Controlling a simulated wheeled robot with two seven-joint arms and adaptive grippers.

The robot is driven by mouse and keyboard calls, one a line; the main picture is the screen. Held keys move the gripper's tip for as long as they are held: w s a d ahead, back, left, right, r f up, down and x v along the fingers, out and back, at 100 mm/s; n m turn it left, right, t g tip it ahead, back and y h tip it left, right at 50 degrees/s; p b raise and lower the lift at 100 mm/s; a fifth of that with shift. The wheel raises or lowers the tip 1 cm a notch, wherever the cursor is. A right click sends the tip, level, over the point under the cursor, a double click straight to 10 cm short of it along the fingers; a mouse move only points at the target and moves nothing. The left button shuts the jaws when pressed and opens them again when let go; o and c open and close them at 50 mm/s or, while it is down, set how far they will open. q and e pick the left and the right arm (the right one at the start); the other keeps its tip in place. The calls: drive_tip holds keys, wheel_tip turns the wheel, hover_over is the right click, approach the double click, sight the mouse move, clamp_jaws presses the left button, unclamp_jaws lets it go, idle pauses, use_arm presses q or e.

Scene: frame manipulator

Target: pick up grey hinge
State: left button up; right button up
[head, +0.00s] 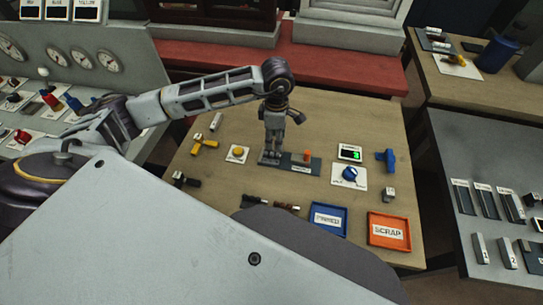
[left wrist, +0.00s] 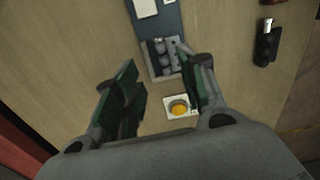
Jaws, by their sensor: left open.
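A grey part that looks like the grey hinge (left wrist: 165,55) sits at one end of a dark blue fixture plate (left wrist: 158,20) in the left wrist view. It has rounded knobs on a flat grey base. My left gripper (left wrist: 155,68) is open, with its green-padded fingers on either side of the part in the picture; nothing is held. In the head view the left gripper (head: 271,152) points down over the left end of the fixture plate (head: 312,167) and hides most of the part. I cannot tell whether the fingers touch it. My right gripper is not in view.
A yellow button (head: 237,153) is left of the fixture and an orange peg (head: 307,155) stands on it. A blue dial (head: 349,173), a blue part (head: 386,158), a blue tray (head: 328,219) and an orange SCRAP tray (head: 389,231) lie right. Dark parts (head: 185,180) lie front left.

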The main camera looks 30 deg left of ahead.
sight(274, 153)
use_arm(q)
wheel_tip(274, 153, down, 2)
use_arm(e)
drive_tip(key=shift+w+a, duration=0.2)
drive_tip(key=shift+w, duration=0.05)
use_arm(q)
drive_tip(key=shift+f, duration=0.1)
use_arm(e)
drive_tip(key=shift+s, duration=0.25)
use_arm(q)
drive_tip(key=shift+s+a+f+p, duration=0.1)
drive_tip(key=shift+f+p, duration=0.05)
drive_tip(key=shift+f, duration=0.3)
drive_tip(key=shift+s+a+f+p, duration=0.1)
drive_tip(key=shift+f+p, duration=0.05)
drive_tip(key=shift+f, duration=0.3)
wheel_tip(274, 153, down, 2)
drive_tip(key=shift+f, duration=0.65)
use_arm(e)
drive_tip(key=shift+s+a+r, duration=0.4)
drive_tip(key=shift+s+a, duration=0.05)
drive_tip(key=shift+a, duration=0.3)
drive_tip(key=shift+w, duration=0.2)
